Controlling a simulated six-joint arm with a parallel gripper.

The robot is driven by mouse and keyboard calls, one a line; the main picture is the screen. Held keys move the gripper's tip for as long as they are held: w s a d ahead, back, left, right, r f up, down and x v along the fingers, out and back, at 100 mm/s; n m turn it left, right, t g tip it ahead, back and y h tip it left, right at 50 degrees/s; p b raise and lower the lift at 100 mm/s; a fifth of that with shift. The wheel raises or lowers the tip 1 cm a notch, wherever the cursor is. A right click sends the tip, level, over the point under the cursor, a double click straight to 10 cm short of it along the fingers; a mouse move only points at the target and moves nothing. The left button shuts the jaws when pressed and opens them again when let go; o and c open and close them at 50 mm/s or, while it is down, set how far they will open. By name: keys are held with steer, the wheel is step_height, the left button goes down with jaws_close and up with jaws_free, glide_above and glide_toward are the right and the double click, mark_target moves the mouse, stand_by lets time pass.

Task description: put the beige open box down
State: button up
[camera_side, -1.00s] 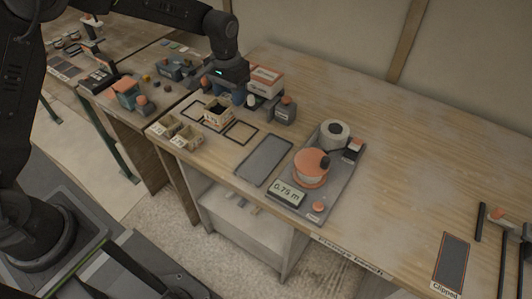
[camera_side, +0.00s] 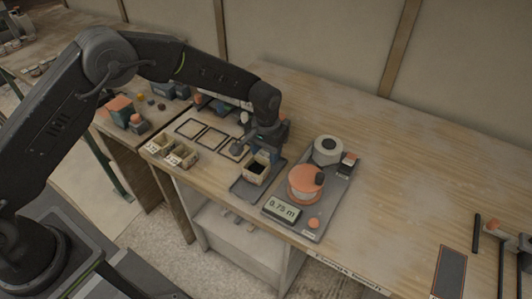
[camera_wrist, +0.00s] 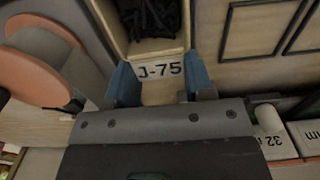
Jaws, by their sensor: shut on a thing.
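The beige open box (camera_side: 249,178) holds dark pieces. Its label, J-75, shows in the wrist view (camera_wrist: 160,70). My gripper (camera_wrist: 160,84) is shut on the box's labelled wall, with a blue finger at each side. In the side view my gripper (camera_side: 268,146) is at the back of the box. The box looks upright over the dark grey mat (camera_side: 241,191), left of the scale. I cannot tell whether its base touches the mat.
A grey tray with a reel, an orange-topped drum (camera_side: 305,183) and a length display (camera_side: 282,208) stands close on the right. Two other small beige boxes (camera_side: 181,157) sit at the left front edge. Empty black outlines (camera_side: 211,138) lie behind. The right bench is mostly clear.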

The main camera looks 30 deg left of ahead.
mark_target(266, 154)
steer(key=shift+f, duration=0.4)
steer(key=shift+f, duration=0.15)
steer(key=o, duration=1)
step_height(266, 154, up, 12)
steer(key=shift+r, duration=0.15)
steer(key=shift+r, duration=0.1)
